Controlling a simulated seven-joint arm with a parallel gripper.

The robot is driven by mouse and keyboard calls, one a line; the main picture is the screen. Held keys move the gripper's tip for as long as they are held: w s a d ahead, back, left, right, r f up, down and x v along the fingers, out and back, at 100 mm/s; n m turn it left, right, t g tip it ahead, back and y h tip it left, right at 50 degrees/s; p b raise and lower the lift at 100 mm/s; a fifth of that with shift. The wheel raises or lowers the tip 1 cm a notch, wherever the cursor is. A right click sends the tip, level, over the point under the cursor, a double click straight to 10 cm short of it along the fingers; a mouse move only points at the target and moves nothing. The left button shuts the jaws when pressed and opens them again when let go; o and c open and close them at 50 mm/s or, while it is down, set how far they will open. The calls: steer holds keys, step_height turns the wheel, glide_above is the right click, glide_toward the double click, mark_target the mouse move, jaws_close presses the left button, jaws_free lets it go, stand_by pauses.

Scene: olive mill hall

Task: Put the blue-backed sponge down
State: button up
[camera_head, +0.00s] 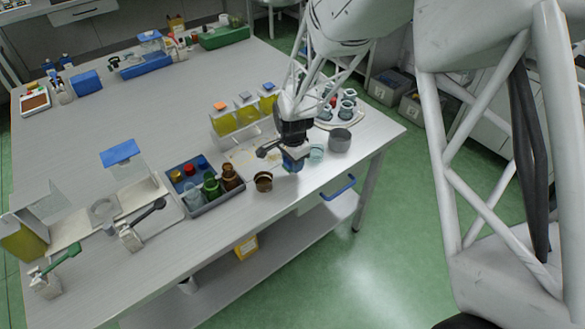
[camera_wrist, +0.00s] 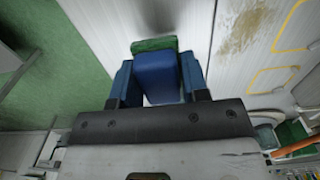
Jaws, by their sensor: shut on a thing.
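My gripper (camera_head: 293,163) is near the front edge of the grey table (camera_head: 110,110), pointing down. In the wrist view my gripper (camera_wrist: 157,82) has its two blue fingers on either side of the blue-backed sponge (camera_wrist: 157,77), shut on it. The sponge shows a blue body and a green layer at its far end. In the head view the sponge is largely hidden by the fingers, and I cannot tell whether it touches the table.
A brown jar (camera_head: 263,182) stands close left of my gripper; a pale blue glass (camera_head: 316,153) and grey pot (camera_head: 340,139) stand close right. A grey crate (camera_head: 214,203) holds bottles farther left. A stained pale board (camera_head: 244,158) lies behind. The table's middle is clear.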

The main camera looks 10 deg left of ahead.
steer(key=shift+w+a, duration=0.1)
steer(key=shift+w, duration=0.15)
steer(key=shift+f, duration=1.75)
steer(key=shift+s+f, duration=0.1)
steer(key=shift+f, duration=0.4)
